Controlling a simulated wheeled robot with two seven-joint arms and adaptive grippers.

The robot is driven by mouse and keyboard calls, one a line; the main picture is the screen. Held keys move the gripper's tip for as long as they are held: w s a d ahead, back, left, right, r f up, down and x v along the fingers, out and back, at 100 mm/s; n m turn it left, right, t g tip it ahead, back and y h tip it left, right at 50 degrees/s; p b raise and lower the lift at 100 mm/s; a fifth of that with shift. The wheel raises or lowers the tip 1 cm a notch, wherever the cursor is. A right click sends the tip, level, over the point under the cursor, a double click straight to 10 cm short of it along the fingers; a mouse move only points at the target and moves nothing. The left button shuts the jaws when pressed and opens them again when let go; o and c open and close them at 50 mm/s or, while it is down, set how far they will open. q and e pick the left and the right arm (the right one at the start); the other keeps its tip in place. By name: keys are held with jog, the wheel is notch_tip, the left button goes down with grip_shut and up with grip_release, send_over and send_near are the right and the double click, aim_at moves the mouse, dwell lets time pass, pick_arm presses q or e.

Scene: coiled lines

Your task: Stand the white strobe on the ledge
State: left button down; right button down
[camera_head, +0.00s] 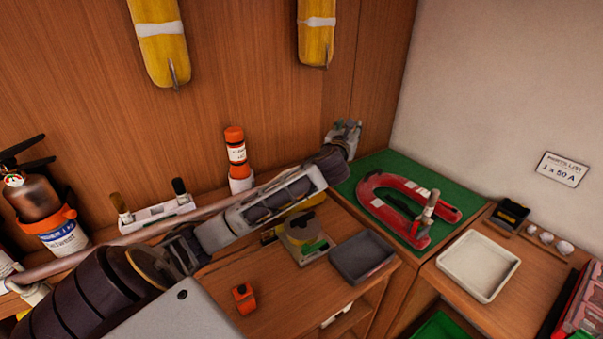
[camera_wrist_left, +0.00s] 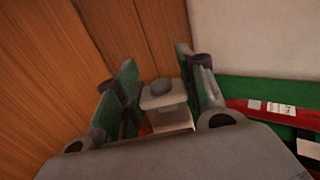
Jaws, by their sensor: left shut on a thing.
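My left gripper (camera_head: 346,130) is at the end of the arm that crosses the head view, in front of the wooden back wall near the corner. In the left wrist view its green-padded fingers (camera_wrist_left: 157,60) are shut on a pale, squarish thing with a grey dome on top, which looks like the white strobe (camera_wrist_left: 163,100). The strobe's lower part is partly hidden by the gripper, and in the head view it is hard to make out. I cannot tell which surface is the ledge. My right gripper is not in view.
A red horseshoe-shaped buoy (camera_head: 377,202) lies on a green mat (camera_head: 357,165) right of the gripper. A grey tray (camera_head: 362,257), a white tray (camera_head: 479,265) and an orange flare canister (camera_head: 236,152) stand around. Yellow floats (camera_head: 160,45) hang on the wall.

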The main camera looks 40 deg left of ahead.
pick_arm(q)
jog(key=s+a+n+g+y, duration=0.1)
jog(key=a+n+y, duration=0.1)
jog(key=a, duration=0.3)
jog(key=s+a+n+g+y, duration=0.1)
jog(key=a+n+g+y, duration=0.1)
jog(key=a, duration=0.4)
jog(key=s+a+n+g+y, duration=0.1)
jog(key=a+n+g+y, duration=0.1)
jog(key=a, duration=0.3)
jog(key=shift+s+a+r+y, duration=0.1)
jog(key=shift+s+a+y, duration=0.1)
jog(key=shift+y, duration=0.6)
notch_tip(320, 180, down, 6)
jog(key=shift+f, duration=0.2)
jog(key=shift+f, duration=1.85)
jog(key=shift+f, duration=0.2)
jog(key=c, duration=0.9)
grip_release()
jog(key=shift+d+f, duration=0.1)
